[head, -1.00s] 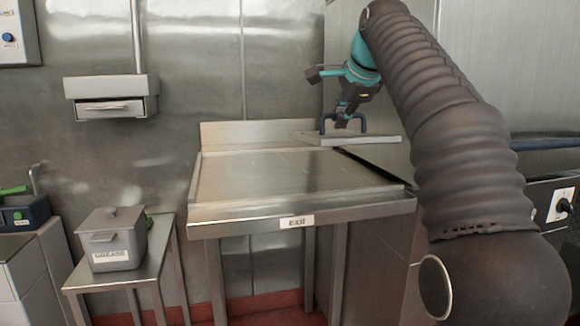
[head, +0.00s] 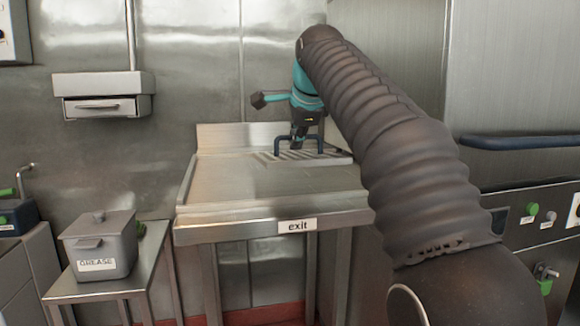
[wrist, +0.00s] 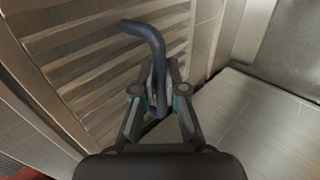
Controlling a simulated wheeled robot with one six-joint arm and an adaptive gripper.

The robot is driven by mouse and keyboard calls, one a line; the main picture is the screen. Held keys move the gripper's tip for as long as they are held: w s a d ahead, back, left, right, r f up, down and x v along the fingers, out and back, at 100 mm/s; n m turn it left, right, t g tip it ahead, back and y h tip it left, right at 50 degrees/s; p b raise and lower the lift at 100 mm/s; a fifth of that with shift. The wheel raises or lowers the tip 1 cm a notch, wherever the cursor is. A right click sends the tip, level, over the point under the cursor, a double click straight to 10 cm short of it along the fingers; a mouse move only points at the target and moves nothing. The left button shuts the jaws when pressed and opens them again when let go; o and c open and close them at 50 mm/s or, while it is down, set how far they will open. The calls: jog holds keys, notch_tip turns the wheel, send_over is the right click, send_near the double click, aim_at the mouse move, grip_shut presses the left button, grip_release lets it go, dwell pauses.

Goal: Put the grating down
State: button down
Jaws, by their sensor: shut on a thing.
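The grating (head: 335,159) is a flat slatted metal panel with a dark blue bar handle (head: 278,147). It lies about level over the back right of the steel table marked "exit" (head: 235,183). I cannot tell whether it rests on the table top or hovers just above it. My gripper (head: 298,140) points down and is shut on the handle. In the wrist view, the jaws (wrist: 160,92) close around the blue handle (wrist: 150,35), with the slats (wrist: 95,75) to the left. My arm hides part of the table's right side.
A lidded grey box labelled "grease" (head: 100,245) stands on a small side table at the left. A steel wall unit (head: 105,95) hangs behind it. The table's front and left are clear. A panel with green buttons (head: 530,215) is at the right.

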aim_at(291, 156)
jog(key=shift+s+a+f, duration=0.1)
jog(key=shift+a+f, duration=0.15)
jog(key=shift+a, duration=0.4)
jog(key=shift+f+b, duration=1.2)
jog(key=shift+f, duration=0.85)
jog(key=c, duration=1.2)
grip_release()
jog(key=shift+f, duration=0.1)
jog(key=p+v, duration=0.2)
jog(key=v, duration=1)
